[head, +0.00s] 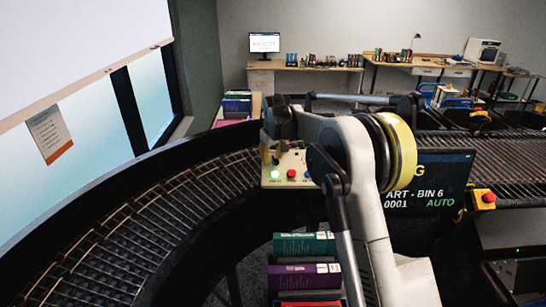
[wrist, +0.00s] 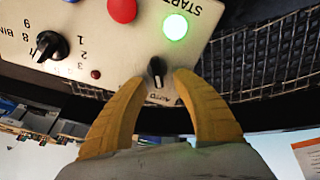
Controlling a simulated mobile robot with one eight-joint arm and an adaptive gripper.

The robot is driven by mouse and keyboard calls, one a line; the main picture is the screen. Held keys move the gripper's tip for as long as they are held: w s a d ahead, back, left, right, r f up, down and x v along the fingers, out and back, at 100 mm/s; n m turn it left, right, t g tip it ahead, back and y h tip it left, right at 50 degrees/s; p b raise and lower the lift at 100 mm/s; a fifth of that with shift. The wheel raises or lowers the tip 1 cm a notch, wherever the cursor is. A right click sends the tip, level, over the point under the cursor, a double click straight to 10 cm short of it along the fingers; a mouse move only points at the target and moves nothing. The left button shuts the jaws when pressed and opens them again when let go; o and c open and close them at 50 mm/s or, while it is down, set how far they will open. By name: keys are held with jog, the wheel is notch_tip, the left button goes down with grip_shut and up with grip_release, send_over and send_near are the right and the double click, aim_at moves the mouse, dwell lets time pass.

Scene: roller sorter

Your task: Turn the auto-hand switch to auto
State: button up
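The auto-hand switch (wrist: 157,69) is a small black knob on a beige control panel (wrist: 115,55), which appears upside down in the wrist view. The knob's long axis runs nearly vertical in that view, with its narrow end toward the printed word AUTO. My gripper (wrist: 161,80) has its two yellow fingers apart, one on each side of the knob. A gap shows on both sides, and I cannot tell whether either finger touches it. In the head view the panel (head: 270,183) is partly hidden by my arm, and the switch cannot be made out.
A lit green START button (wrist: 175,27), a red button (wrist: 122,9) and a black bin selector (wrist: 51,46) sit close by on the panel. A dark screen (head: 430,190) reads AUTO in green. A curved roller conveyor (head: 130,230) runs at left.

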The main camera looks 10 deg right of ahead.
jog(key=v, duration=1.2)
jog(key=s+d+f+m+t+b, duration=0.1)
jog(key=s+f+b, duration=0.2)
jog(key=s+b, duration=0.5)
jog(key=s+f+m+b, duration=0.1)
jog(key=s+f+b, duration=0.35)
jog(key=s, duration=0.85)
jog(key=s+f+m+t+b, duration=0.1)
jog(key=s+f+m+b, duration=0.1)
jog(key=s+f+b, duration=1)
jog(key=s+f, duration=0.9)
jog(key=s, duration=0.1)
jog(key=shift+d, duration=0.3)
jog(key=shift+f, duration=0.1)
